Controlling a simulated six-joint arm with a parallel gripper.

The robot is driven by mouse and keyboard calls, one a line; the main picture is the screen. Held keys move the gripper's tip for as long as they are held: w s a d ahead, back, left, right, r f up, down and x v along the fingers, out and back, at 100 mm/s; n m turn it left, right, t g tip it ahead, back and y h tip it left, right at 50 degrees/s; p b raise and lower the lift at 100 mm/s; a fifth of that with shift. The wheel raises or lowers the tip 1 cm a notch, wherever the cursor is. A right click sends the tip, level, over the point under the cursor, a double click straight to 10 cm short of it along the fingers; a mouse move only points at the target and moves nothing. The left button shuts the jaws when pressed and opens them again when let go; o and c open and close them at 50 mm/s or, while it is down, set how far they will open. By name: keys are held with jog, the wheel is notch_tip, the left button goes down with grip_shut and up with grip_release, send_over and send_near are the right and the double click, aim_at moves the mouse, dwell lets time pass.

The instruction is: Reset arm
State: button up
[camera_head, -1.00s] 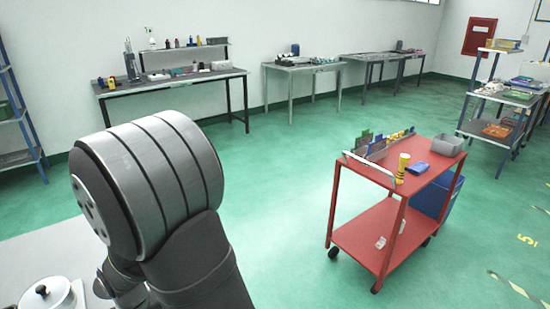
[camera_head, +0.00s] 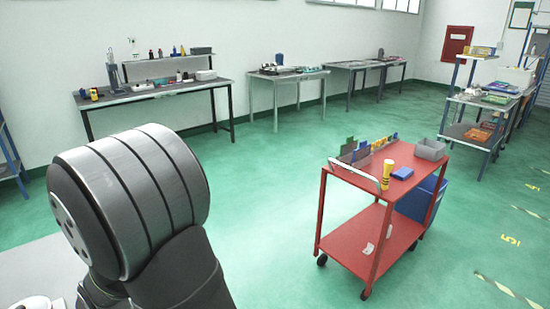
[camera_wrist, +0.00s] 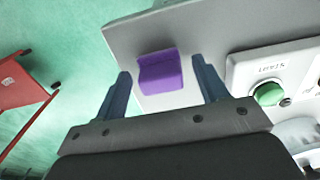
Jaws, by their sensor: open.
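My gripper (camera_wrist: 163,90) shows in the wrist view with its two blue-grey fingers spread apart. It is open and nothing is held between the fingers. A purple block (camera_wrist: 161,72) lies beyond the fingertips on a light grey surface (camera_wrist: 205,30), in line with the gap between them. In the head view my arm's large grey joint fills the lower left, and the gripper itself is out of that view.
A white box with a green button (camera_wrist: 268,94) is right of the gripper in the wrist view. A red cart (camera_head: 350,245) stands on the green floor at right. Workbenches (camera_head: 160,92) line the back wall, and a shelf rack (camera_head: 470,105) stands at far right. Floor between is clear.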

notch_tip(320, 180, up, 12)
notch_tip(320, 180, down, 12)
jog(key=shift+f, duration=0.1)
jog(key=r, duration=0.4)
jog(key=shift+w+d+r, duration=0.2)
jog(key=shift+w+d, duration=0.05)
jog(key=shift+d, duration=0.1)
jog(key=w+d+r, duration=0.5)
jog(key=d+r, duration=0.2)
jog(key=d, duration=0.3)
jog(key=w+d+f+m, duration=0.2)
jog(key=w+d+f, duration=0.25)
jog(key=w, duration=0.35)
jog(key=w+d+f+m, duration=0.2)
jog(key=w+d+f, duration=0.25)
jog(key=w, duration=0.25)
jog(key=w+d+f+m, duration=0.2)
jog(key=w+d+f, duration=0.2)
jog(key=d, duration=0.4)
jog(key=w+d+f+m, duration=0.3)
jog(key=w+d+f, duration=0.1)
jog(key=d+f, duration=0.3)
jog(key=shift+w+d, duration=0.4)
jog(key=shift+d, duration=0.25)
